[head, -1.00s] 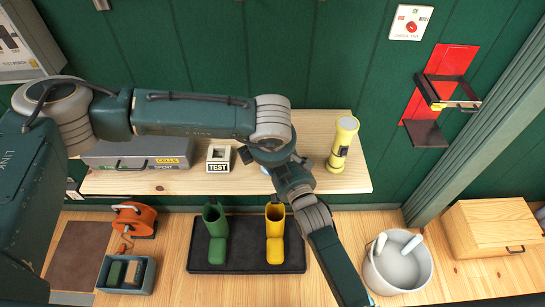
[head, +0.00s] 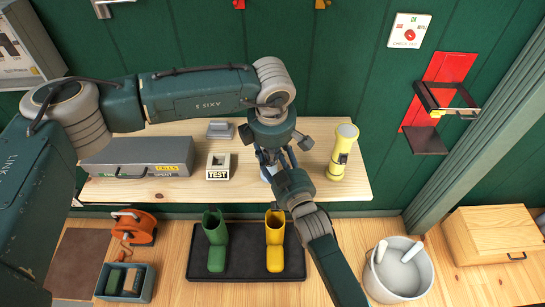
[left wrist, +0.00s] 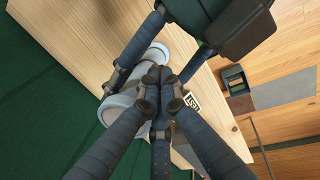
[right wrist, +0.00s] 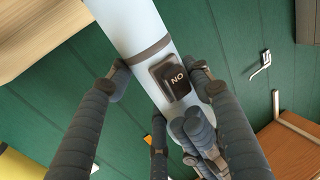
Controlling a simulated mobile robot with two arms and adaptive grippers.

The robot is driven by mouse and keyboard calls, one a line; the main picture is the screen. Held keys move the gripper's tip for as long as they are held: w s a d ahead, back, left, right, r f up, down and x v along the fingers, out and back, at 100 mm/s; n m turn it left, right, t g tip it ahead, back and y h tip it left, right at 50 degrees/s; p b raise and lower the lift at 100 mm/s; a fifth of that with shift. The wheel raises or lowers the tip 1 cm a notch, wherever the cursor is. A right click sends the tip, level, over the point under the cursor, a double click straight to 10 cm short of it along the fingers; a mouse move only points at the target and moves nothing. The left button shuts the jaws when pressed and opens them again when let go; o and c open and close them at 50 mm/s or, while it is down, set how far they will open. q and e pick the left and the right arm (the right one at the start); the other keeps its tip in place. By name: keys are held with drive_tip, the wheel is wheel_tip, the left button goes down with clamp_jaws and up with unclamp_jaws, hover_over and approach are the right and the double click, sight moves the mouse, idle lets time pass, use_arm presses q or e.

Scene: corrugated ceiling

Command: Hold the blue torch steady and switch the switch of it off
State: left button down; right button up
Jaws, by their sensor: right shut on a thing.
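The light blue torch (head: 267,173) stands on the wooden shelf, mostly hidden by my grippers in the head view. The right wrist view shows its body (right wrist: 132,22) and a dark switch (right wrist: 175,80) whose lettering reads ON upside down. My right gripper (right wrist: 165,90) is shut on the torch, with fingers on both sides of its body. My left gripper (left wrist: 160,85) has its fingertips bunched together close by the torch (left wrist: 122,104), over it in the left wrist view. I cannot tell whether they touch the switch.
A yellow torch (head: 343,152) stands to the right on the shelf (head: 215,192). A TEST block (head: 218,166), a small grey object (head: 220,130) and a grey case (head: 135,157) are to the left. Boots on a black tray (head: 245,240) and a white bucket (head: 398,270) are below.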

use_arm(q)
drive_tip(key=shift+s+r, duration=0.1)
drive_tip(key=shift+r, duration=0.1)
use_arm(e)
drive_tip(key=shift+f, duration=0.1)
use_arm(q)
drive_tip(key=v, duration=1)
drive_tip(key=shift+w, duration=0.4)
use_arm(e)
drive_tip(key=o, duration=1.4)
